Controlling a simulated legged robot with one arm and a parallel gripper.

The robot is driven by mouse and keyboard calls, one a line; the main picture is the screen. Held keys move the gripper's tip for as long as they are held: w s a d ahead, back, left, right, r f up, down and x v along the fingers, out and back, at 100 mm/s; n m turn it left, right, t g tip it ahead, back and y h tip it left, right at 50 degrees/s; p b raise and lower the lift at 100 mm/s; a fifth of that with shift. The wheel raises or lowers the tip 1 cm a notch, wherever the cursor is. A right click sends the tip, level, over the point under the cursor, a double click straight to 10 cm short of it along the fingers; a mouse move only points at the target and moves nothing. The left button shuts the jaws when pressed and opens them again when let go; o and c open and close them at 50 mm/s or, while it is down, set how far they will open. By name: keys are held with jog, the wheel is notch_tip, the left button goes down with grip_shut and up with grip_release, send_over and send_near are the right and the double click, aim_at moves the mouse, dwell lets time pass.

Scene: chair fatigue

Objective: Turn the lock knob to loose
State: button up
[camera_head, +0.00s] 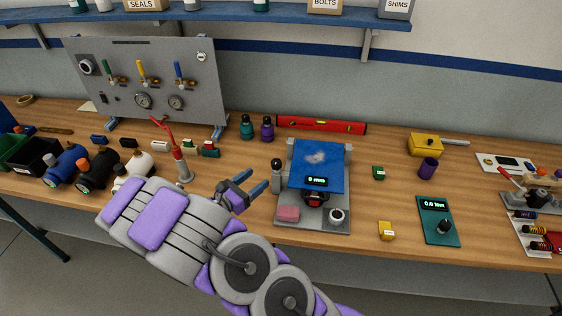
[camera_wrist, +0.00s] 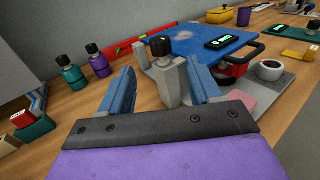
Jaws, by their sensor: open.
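A black knob (camera_head: 277,163) tops a short grey post at the left side of the blue-plated fixture (camera_head: 318,158); it looks like the lock knob. In the wrist view the knob (camera_wrist: 159,43) sits on its post (camera_wrist: 168,82), which appears between my two blue fingers. My gripper (camera_head: 256,180) is open and empty, just left of the post in the head view. In the wrist view my gripper (camera_wrist: 160,66) points toward the post, with the knob above the fingertips. I cannot tell whether a finger touches the post.
A red-handled lever tool (camera_head: 181,165) stands left of my gripper. Teal and purple bottles (camera_head: 267,129) and a red level (camera_head: 320,125) are behind. A green torque meter (camera_head: 437,215) lies right.

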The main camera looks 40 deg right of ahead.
aim_at(280, 161)
jog(key=d, duration=0.4)
jog(key=w+d+b, duration=0.1)
jog(key=d, duration=0.3)
jog(key=d+b, duration=0.1)
jog(key=d, duration=0.3)
jog(key=shift+w, duration=0.2)
jog(key=shift+a+r, duration=0.15)
jog(key=shift+a, duration=0.25)
jog(key=shift+d, duration=0.3)
jog(key=c, duration=1)
jog(key=shift+o, duration=0.2)
